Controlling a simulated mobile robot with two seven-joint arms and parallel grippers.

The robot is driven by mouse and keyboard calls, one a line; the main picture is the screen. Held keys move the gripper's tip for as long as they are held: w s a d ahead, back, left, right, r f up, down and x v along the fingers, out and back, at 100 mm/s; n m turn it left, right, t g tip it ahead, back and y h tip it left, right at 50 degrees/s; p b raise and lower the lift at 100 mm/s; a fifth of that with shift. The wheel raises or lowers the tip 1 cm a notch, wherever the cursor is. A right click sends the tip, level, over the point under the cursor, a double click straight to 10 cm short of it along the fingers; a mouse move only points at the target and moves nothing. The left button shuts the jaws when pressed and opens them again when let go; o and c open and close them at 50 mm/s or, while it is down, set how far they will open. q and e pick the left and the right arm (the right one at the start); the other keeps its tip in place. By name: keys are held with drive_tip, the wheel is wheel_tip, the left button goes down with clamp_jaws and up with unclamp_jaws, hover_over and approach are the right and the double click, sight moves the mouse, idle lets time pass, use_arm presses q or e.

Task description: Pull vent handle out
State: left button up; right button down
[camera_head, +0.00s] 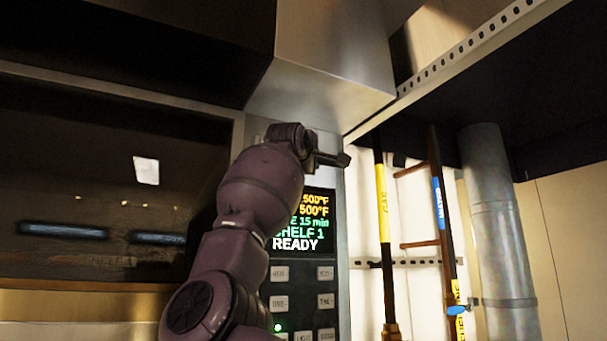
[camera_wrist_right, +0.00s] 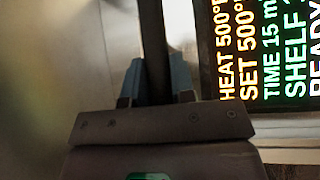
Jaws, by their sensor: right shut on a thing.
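The vent handle (camera_wrist_right: 152,35) is a dark straight bar in the right wrist view, running up from between my fingers. My right gripper (camera_wrist_right: 157,78) has its two blue-grey fingers closed on this bar, one on each side. In the head view my right arm rises from the bottom centre, and my right gripper (camera_head: 318,157) is at the upper right corner of the control panel. A short dark piece sticks out to the right there; I cannot tell how much of it is handle. The handle's far end is not clear. My left gripper is not in view.
The lit control panel (camera_head: 300,222) reads READY, with buttons below, partly hidden by my arm. A dark oven window (camera_head: 90,190) is at left. A metal hood (camera_head: 320,85) overhangs above. Yellow-marked pipes (camera_head: 382,200) and a grey duct (camera_head: 495,230) stand at right.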

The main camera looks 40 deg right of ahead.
drive_tip(key=shift+s+a+f, duration=0.15)
drive_tip(key=shift+s, duration=0.35)
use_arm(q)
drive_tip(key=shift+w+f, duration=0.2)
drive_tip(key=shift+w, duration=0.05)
use_arm(e)
drive_tip(key=c, duration=1.4)
unclamp_jaws()
drive_tip(key=o, duration=0.4)
drive_tip(key=shift+s+a, duration=0.1)
drive_tip(key=shift+s, duration=0.15)
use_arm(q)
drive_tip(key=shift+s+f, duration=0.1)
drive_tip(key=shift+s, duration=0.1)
use_arm(e)
drive_tip(key=shift+o, duration=0.2)
drive_tip(key=shift+w, duration=0.1)
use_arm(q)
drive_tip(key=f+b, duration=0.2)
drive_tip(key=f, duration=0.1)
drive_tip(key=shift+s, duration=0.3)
use_arm(e)
drive_tip(key=v, duration=1)
drive_tip(key=shift+s+a, duration=0.2)
drive_tip(key=shift+a, duration=0.15)
